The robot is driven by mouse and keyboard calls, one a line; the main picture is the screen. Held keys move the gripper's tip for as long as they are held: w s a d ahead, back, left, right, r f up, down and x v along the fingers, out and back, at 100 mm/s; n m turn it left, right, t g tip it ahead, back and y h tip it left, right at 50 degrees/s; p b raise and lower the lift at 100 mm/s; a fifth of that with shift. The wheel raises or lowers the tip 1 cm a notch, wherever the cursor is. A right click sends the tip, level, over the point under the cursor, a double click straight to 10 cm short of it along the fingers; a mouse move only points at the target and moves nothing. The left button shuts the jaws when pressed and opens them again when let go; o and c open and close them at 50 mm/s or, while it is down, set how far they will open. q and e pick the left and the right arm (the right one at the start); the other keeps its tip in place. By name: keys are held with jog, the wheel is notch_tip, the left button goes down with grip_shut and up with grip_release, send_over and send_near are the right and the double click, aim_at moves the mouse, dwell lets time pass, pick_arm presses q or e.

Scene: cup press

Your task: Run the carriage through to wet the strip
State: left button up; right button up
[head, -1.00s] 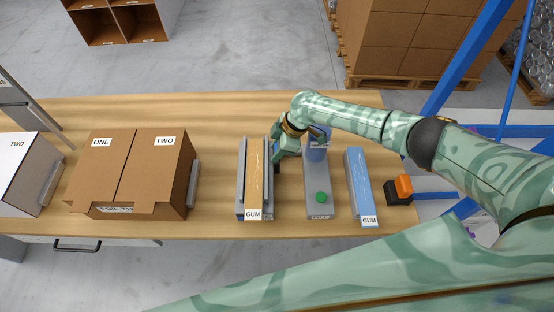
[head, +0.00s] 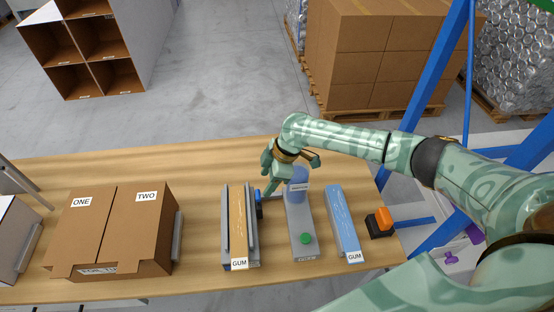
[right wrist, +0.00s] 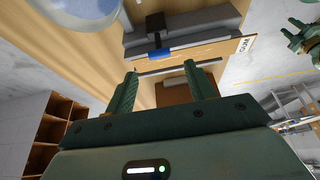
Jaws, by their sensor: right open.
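The tan strip (head: 238,225), labelled GUM, lies in a grey rail (head: 253,240) on the table. The small blue and black carriage (head: 258,197) is at the right side of the rail, near its far end; it also shows in the right wrist view (right wrist: 157,45). My right gripper (head: 270,180) is open and empty, just behind and above the carriage, apart from it as far as I can tell. Its two fingers (right wrist: 160,88) stand wide apart in the wrist view. My left gripper (right wrist: 300,38) shows small at the top right there; its jaws are unclear.
Right of the rail stands a grey base (head: 300,222) with a green button (head: 306,239) and a blue cup-like part (head: 298,190). Further right are a blue GUM strip (head: 343,222) and an orange and black block (head: 381,220). Cardboard boxes (head: 110,230) stand left.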

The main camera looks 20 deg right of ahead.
jog(key=v, duration=0.7)
jog(key=shift+r+p, duration=0.3)
jog(key=shift+p, duration=0.15)
jog(key=shift+d, duration=0.15)
